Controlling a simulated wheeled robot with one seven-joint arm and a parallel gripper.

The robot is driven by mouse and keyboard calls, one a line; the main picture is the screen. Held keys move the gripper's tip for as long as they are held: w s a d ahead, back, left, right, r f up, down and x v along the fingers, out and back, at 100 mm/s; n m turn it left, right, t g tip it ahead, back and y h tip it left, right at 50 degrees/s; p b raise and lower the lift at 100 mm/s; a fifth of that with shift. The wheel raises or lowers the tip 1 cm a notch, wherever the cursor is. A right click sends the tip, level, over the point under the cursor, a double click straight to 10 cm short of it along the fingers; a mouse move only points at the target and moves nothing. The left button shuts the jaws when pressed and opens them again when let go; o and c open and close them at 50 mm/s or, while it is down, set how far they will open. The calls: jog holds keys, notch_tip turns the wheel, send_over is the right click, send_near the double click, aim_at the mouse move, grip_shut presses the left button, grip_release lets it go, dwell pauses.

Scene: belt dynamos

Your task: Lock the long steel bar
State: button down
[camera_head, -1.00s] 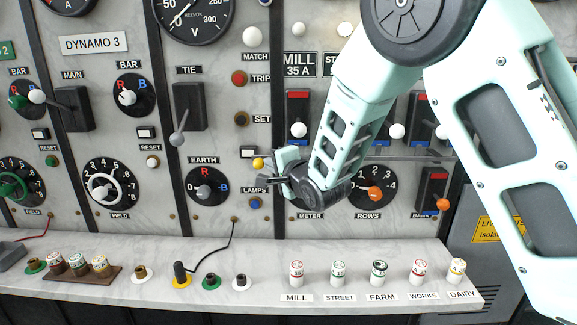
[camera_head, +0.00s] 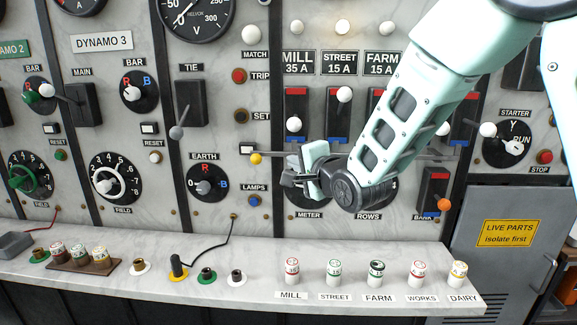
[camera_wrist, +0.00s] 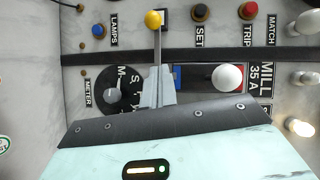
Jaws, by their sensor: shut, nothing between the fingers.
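The long steel bar (camera_head: 273,154) runs level across the panel below the row of feeder switches. Its yellow ball end (camera_head: 256,158) sticks out at the left, below the SET button. The ball (camera_wrist: 153,19) and a short length of bar also show in the wrist view, leading down toward my fingers. My gripper (camera_head: 289,172) is shut and empty, in front of the panel just right of the ball and close to the bar. My arm hides the bar's middle; whether the fingers touch it I cannot tell.
The MILL switch knob (camera_head: 294,124) is low and the STREET knob (camera_head: 344,94) is high. The METER dial (camera_head: 300,198) is partly behind my gripper. A marble shelf below holds several labelled fuses (camera_head: 292,271) and a yellow-based plug (camera_head: 177,268) on a black cable.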

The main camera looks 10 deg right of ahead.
jog(key=shift+b+v, duration=0.5)
jog(key=shift+v, duration=1.55)
jog(key=s+a+f+n+g, duration=0.3)
jog(key=s+f+n+g, duration=0.25)
jog(key=s, duration=0.25)
jog(key=s+a+f+n+g, duration=0.4)
jog(key=s+n, duration=0.2)
jog(key=s, duration=0.2)
jog(key=s+d+f+n+g+h, duration=0.1)
jog(key=s+n+g, duration=0.2)
jog(key=s, duration=0.6)
jog(key=s+d+f+n+g+h, duration=0.2)
jog(key=s+n, duration=0.4)
jog(key=s, duration=0.3)
jog(key=shift+n+g+h, duration=0.3)
jog(key=shift+n+g, duration=0.05)
jog(key=shift+g, duration=0.3)
jog(key=shift+f, duration=0.15)
